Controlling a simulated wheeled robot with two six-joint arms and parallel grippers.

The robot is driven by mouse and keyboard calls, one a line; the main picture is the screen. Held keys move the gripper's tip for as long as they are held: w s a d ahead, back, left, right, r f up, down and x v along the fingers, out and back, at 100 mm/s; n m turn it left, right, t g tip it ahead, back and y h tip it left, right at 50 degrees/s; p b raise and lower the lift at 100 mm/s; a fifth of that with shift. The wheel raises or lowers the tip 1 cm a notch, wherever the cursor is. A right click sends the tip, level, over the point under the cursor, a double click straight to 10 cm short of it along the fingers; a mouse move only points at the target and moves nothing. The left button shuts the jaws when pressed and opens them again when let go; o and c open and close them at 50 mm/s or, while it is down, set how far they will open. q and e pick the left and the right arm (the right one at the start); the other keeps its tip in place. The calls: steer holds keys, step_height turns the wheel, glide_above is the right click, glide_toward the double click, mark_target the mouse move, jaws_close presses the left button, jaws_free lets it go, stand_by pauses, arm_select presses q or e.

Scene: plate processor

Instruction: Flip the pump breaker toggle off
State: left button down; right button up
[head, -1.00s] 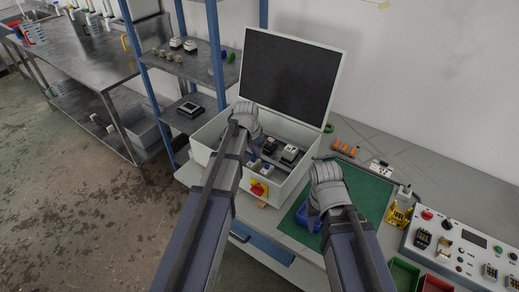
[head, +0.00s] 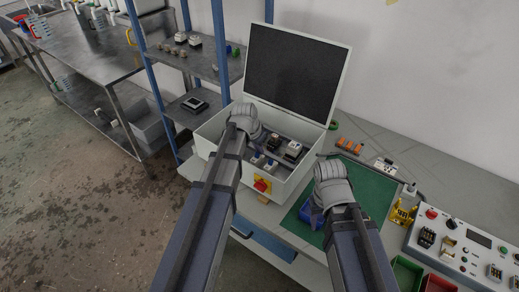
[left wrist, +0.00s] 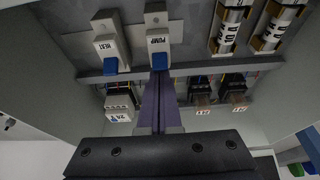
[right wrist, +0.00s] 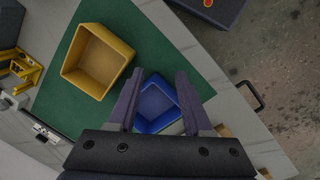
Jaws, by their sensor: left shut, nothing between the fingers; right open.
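In the left wrist view the pump breaker (left wrist: 156,28) is a white block labelled PUMP. Its blue toggle (left wrist: 159,61) sits at the block's lower end in the picture. My left gripper (left wrist: 161,76) is shut and empty, with its fingertips right at the toggle; I cannot tell whether they touch. In the head view my left gripper (head: 246,122) reaches into the open white box (head: 290,186), its fingertips hidden. My right gripper (right wrist: 158,76) is open and empty, above a blue bin (right wrist: 157,103); it also shows in the head view (head: 322,200).
The HEAT breaker (left wrist: 108,45), with a similar blue toggle, stands beside the pump breaker. Fuses (left wrist: 230,25) and wired terminals (left wrist: 203,90) are close by. The box's raised lid (head: 292,72) stands behind. A yellow bin (right wrist: 97,62) lies on the green mat (right wrist: 58,92).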

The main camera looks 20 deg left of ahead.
arm_select(q)
steer(key=shift+s+t, duration=0.2)
steer(key=shift+t, duration=0.1)
arm_select(e)
steer(key=shift+f, duration=0.2)
arm_select(q)
steer(key=t+b, duration=0.1)
steer(key=s+t+h+b, duration=0.1)
steer(key=shift+s+a+f+b, duration=0.1)
steer(key=shift+a+f+b, duration=0.1)
steer(key=shift+b, duration=0.15)
arm_select(e)
step_height(320, 180, down, 2)
steer(key=shift+f, duration=0.2)
arm_select(q)
steer(key=shift+s+r+t, duration=0.1)
steer(key=shift+r+t, duration=0.15)
steer(key=shift+t, duration=0.05)
steer(key=shift+a+r, duration=0.1)
steer(key=shift+r, duration=0.05)
steer(key=shift+w, duration=0.2)
steer(key=shift+w+d+f+b, duration=0.25)
steer(key=shift+w+f+b, duration=0.1)
steer(key=shift+w+f, duration=0.15)
arm_select(e)
steer(key=shift+f, duration=0.35)
arm_select(q)
steer(key=shift+r, duration=0.1)
